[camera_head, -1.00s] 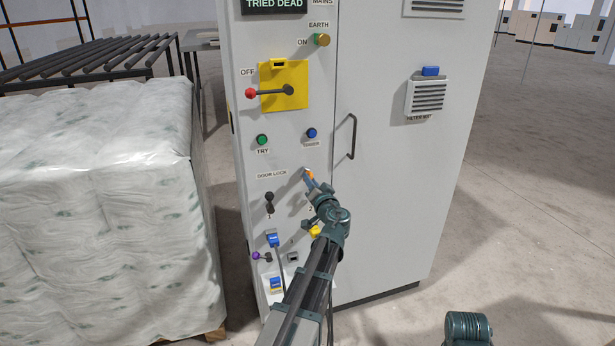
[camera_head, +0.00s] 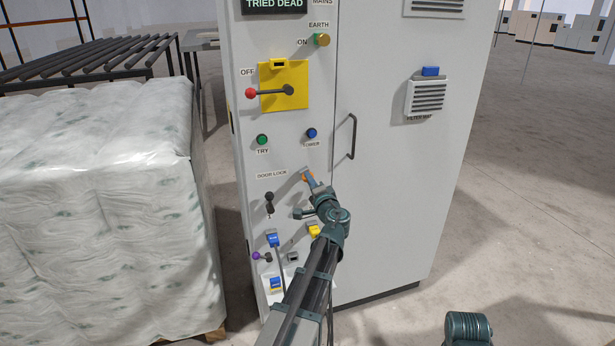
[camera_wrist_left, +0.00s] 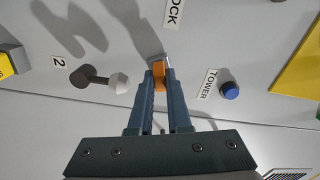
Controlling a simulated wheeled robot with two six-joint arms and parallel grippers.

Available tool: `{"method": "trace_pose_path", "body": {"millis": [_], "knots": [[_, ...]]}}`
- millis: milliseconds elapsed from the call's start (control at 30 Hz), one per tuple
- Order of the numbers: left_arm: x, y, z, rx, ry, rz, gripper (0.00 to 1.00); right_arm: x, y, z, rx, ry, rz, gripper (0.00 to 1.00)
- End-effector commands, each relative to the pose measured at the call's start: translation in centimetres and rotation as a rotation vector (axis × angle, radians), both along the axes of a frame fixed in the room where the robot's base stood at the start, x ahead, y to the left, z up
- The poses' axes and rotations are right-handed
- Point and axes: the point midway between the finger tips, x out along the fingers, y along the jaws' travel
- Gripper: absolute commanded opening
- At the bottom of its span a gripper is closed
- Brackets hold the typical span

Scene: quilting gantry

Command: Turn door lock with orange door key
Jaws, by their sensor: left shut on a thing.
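The orange door key (camera_head: 308,177) is at the cabinet front, right of the DOOR LOCK label (camera_head: 272,174). My left gripper (camera_head: 309,180) is shut on it. In the left wrist view the orange key (camera_wrist_left: 160,78) shows between the two fingertips (camera_wrist_left: 160,74), with a pale grey piece at its far end against the panel. The lock face is mostly hidden behind the key and fingers, so I cannot tell how deep the key sits. My right gripper is out of view.
A dark knob marked 1 (camera_head: 269,200) is left of the gripper. A grey-tipped knob near label 2 (camera_wrist_left: 118,83) and the blue TOWER button (camera_wrist_left: 229,90) are near the fingers. The door handle (camera_head: 352,136) is at upper right. A wrapped pallet load (camera_head: 100,200) stands left.

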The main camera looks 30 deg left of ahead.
Motion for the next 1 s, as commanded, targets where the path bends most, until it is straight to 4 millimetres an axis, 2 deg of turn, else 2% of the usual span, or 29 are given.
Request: {"method": "trace_pose_path", "body": {"millis": [367,667,700,867,1000], "knots": [[0.03,-0.04,-0.01,0.030,0.034,-0.002,0.00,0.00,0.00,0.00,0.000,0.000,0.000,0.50],[0.03,-0.04,0.00,0.215,0.248,-0.002,0.00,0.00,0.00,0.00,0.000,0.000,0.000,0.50],[0.03,-0.04,0.00,0.218,0.252,-0.002,0.20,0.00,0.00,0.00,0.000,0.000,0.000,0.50],[0.02,-0.03,0.00,0.215,0.249,-0.001,0.48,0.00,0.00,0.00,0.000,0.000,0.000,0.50],[0.01,-0.02,0.01,0.215,0.248,-0.001,0.51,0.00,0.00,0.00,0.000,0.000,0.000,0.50]]}}
